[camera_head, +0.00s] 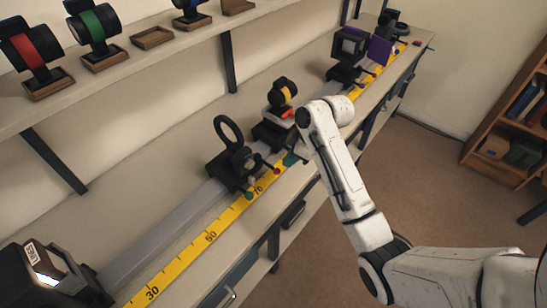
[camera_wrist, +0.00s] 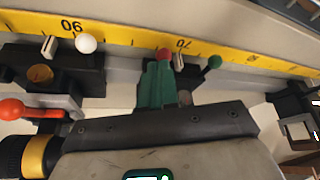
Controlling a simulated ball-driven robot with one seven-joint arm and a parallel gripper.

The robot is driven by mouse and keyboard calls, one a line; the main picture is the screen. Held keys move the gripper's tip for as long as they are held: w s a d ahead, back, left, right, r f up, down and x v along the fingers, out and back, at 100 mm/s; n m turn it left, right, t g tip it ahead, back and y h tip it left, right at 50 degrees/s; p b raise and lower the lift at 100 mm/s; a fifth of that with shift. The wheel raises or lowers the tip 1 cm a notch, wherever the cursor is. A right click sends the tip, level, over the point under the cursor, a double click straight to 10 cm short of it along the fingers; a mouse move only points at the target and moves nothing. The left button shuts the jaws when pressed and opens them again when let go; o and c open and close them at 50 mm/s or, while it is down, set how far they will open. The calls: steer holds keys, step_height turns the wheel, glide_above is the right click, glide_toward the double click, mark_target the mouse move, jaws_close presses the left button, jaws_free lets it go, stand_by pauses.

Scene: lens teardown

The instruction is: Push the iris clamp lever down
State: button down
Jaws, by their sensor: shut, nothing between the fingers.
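A black ring mount (camera_head: 228,130), possibly the iris, stands on a dark carriage on the rail. A red-knobbed lever (camera_head: 277,171) and a green-knobbed lever (camera_head: 250,196) stick out from the carriage's front over the yellow scale; I cannot tell which is the clamp lever. My gripper (camera_head: 291,159) is low beside the red knob. In the wrist view its green fingers (camera_wrist: 158,68) are shut and empty, with the red knob (camera_wrist: 163,54) right at their tips; contact is unclear. The green knob (camera_wrist: 214,62) is to their right, apart.
A yellow-banded lens (camera_head: 284,93) on a carriage with an orange lever (camera_head: 288,113) stands just beyond my gripper; a white knob (camera_wrist: 87,43) shows there. A lamp box (camera_head: 45,278) is at the near end. A shelf (camera_head: 170,55) with mounted lenses hangs above.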

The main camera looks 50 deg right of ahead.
steer(key=shift+r, duration=0.1)
steer(key=p+v, duration=0.2)
steer(key=v, duration=0.8)
steer(key=shift+r, duration=0.3)
steer(key=shift+s, duration=0.1)
steer(key=s+a+f+m+g, duration=0.1)
steer(key=s+a+f+m, duration=0.1)
steer(key=a+f, duration=0.45)
steer(key=s+a+f+m, duration=0.2)
steer(key=s+a+f, duration=0.1)
steer(key=a, duration=0.6)
steer(key=s+a+f+m+g+h, duration=0.1)
steer(key=s+f, duration=0.1)
steer(key=s, duration=0.5)
steer(key=s+a+f+m+g+h, duration=0.1)
steer(key=s+a+f, duration=0.1)
steer(key=s, duration=0.5)
steer(key=shift+s+f+m+g+h, duration=0.25)
steer(key=shift+f+m+g+h, duration=0.05)
steer(key=shift+f+h, duration=0.1)
